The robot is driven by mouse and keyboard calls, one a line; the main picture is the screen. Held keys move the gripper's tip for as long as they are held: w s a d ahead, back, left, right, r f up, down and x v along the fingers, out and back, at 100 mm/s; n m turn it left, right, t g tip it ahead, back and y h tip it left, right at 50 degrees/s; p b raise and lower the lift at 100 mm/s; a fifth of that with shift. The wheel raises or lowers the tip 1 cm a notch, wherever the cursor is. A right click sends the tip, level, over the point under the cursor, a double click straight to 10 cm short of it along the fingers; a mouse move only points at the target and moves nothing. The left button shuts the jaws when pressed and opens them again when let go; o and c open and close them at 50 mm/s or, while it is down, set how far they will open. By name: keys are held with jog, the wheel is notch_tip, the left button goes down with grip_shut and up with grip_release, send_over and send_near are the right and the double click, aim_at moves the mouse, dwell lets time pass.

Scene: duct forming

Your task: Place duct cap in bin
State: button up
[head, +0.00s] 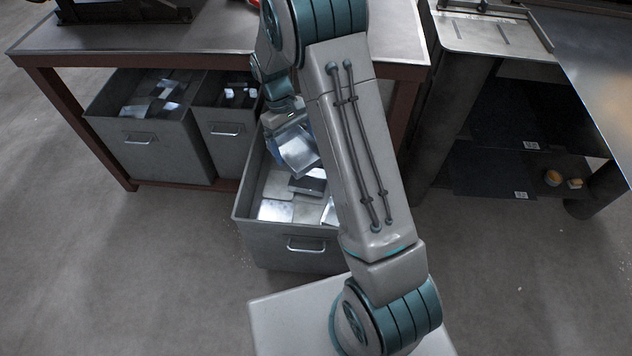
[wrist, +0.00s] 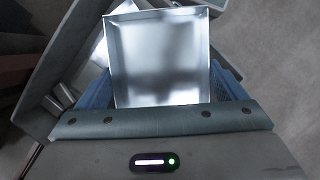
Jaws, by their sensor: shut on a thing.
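The duct cap (wrist: 158,55) is a shiny square metal tray shape with raised edges. It fills the middle of the wrist view, between the blue fingers of my gripper (wrist: 160,100). In the head view my gripper (head: 290,135) is above the open grey bin (head: 290,258), and the held cap (head: 297,152) shows tilted over the bin's rear part. My gripper is shut on the cap. The bin holds several flat metal pieces (head: 276,210). My arm hides the bin's right side.
Two more grey bins with metal scraps, a wide one (head: 150,150) and a narrow one (head: 228,150), stand under the workbench (head: 215,38) to the left. A dark-legged table (head: 490,40) stands at the right. The floor at far left is clear.

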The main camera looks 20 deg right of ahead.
jog(key=a+f+n+t+h+b, duration=0.1)
jog(key=a+f+n+b, duration=0.3)
jog(key=f+b, duration=0.6)
jog(key=a+f+n+t+h+b, duration=0.1)
jog(key=a+f+n+t+b, duration=0.15)
jog(key=f+n+b, duration=0.55)
jog(key=m+b, duration=0.2)
jog(key=b, duration=0.4)
send_near(284, 216)
jog(key=shift+g+h, duration=0.3)
jog(key=shift+g, duration=0.15)
jog(key=x, duration=0.4)
jog(key=w+x, duration=0.1)
jog(key=shift+f, duration=0.45)
jog(key=shift+s+f, duration=0.1)
jog(key=o, duration=0.7)
jog(key=shift+o, duration=0.2)
